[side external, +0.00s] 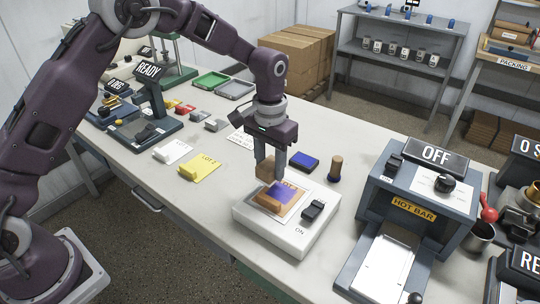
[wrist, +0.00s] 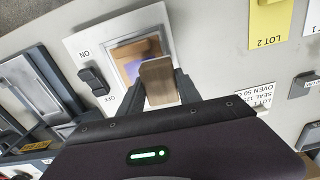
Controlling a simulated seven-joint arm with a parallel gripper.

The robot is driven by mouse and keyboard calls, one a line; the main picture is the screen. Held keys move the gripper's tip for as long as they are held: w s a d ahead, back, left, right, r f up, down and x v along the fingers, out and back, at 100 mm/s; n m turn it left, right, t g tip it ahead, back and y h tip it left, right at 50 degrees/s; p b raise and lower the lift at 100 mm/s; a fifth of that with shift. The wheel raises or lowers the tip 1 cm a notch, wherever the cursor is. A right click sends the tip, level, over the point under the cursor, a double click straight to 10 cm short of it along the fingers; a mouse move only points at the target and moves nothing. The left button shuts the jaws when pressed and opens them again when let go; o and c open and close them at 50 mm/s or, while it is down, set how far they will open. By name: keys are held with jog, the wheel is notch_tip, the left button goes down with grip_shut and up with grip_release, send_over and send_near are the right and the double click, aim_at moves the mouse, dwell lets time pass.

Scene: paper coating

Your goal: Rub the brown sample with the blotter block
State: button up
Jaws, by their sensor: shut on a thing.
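My gripper (side external: 268,172) is shut on a wooden block (side external: 264,168), taken to be the blotter block; in the wrist view the block (wrist: 158,82) sits between the two fingers. The brown sample (side external: 272,207) lies on a white plate unit (side external: 250,224), with a blue-purple patch (side external: 282,198) on it and a tan piece at its front. The held block is over the back left part of the sample; I cannot tell whether it touches. In the wrist view the sample (wrist: 127,56) is partly hidden behind the block.
The plate unit has a black switch (side external: 313,210) marked ON. A blue pad (side external: 303,161) and a brown cylinder (side external: 335,167) stand behind it. The hot bar machine (side external: 420,190) reads OFF at right. A yellow LOT 2 sheet (side external: 206,164) lies left.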

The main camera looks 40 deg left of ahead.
aim_at(294, 199)
notch_tip(294, 199, down, 2)
jog(key=shift+f, duration=0.95)
jog(key=shift+d+r, duration=0.1)
jog(key=shift+d, duration=0.75)
jog(key=shift+c, duration=0.6)
jog(key=shift+d, duration=2.6)
jog(key=shift+a, duration=3.6)
jog(key=shift+d+r, duration=0.15)
jog(key=shift+r, duration=3.95)
